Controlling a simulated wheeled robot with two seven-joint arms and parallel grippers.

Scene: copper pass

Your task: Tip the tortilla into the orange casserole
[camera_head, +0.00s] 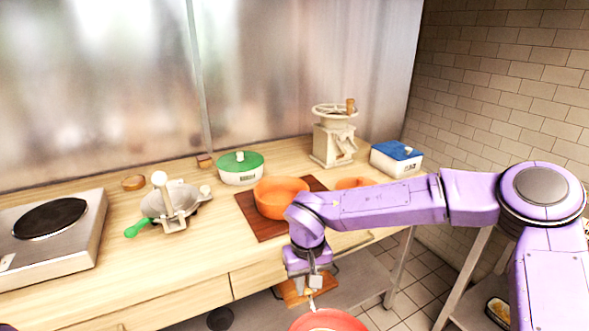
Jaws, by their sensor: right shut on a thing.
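The orange casserole (272,208) stands open on a dark red-brown mat (262,229) on the wooden counter. My right arm passes in front of its right side. My right gripper (312,290) points down in front of the counter and is shut on the handle of a red pan (322,317). The pan is cut off by the bottom edge of the view. A pale sliver inside it may be the tortilla; too little shows to be sure. The pan is apart from the casserole, nearer to me and lower in the picture. My left gripper is out of view.
A green-lidded white pot (240,170), a grinder (334,142), a blue-lidded box (396,160), a grey strainer-like tool (180,202) and a hotplate (50,228) stand on the counter (180,268). An orange piece (352,183) shows behind my arm.

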